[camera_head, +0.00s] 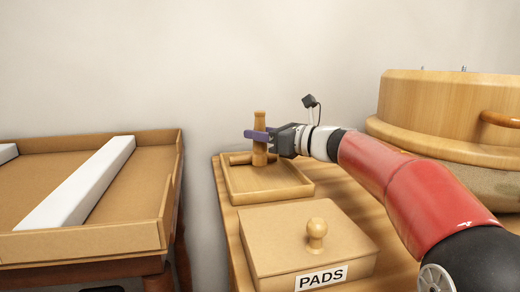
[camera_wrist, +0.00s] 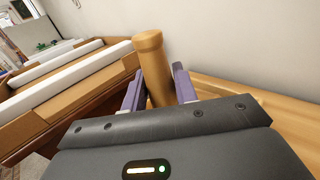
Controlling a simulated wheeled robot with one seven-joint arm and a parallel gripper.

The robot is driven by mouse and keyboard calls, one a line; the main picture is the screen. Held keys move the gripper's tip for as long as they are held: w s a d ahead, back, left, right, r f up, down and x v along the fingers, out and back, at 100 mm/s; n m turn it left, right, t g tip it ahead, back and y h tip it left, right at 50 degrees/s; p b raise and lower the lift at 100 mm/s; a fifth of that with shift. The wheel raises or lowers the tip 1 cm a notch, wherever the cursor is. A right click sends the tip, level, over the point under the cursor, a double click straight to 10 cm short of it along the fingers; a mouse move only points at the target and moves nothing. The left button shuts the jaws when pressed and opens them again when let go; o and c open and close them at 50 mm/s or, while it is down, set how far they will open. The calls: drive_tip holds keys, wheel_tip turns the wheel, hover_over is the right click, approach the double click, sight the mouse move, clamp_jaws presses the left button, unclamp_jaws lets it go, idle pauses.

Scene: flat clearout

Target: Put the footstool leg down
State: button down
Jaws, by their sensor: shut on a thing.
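The footstool leg (camera_head: 259,127) is a turned, light wooden piece held upright, with its top above my fingers. It also shows between the purple fingers in the wrist view (camera_wrist: 152,65). My gripper (camera_head: 258,136) is shut on the leg. The leg is over the shallow wooden tray (camera_head: 275,193) on the table; whether its lower end touches the tray floor is unclear. Another wooden piece (camera_head: 240,159) lies on its side in the tray, behind the held leg and partly hidden by it.
A lidded box (camera_head: 290,235) marked PADS, with a round knob, stands in front of the tray. A large round wooden piece (camera_head: 450,110) stands at the right. At the left, across a gap, a cardboard tray (camera_head: 90,240) holds white bars (camera_head: 85,180). A plain wall is behind.

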sight(266, 147)
drive_tip(key=shift+f, duration=1.35)
drive_tip(key=shift+f, duration=0.1)
drive_tip(key=shift+f+b, duration=0.1)
drive_tip(key=shift+b, duration=0.3)
drive_tip(key=c, duration=1.1)
unclamp_jaws()
drive_tip(key=shift+d+r, duration=0.2)
drive_tip(key=v, duration=0.7)
drive_tip(key=shift+s, duration=0.15)
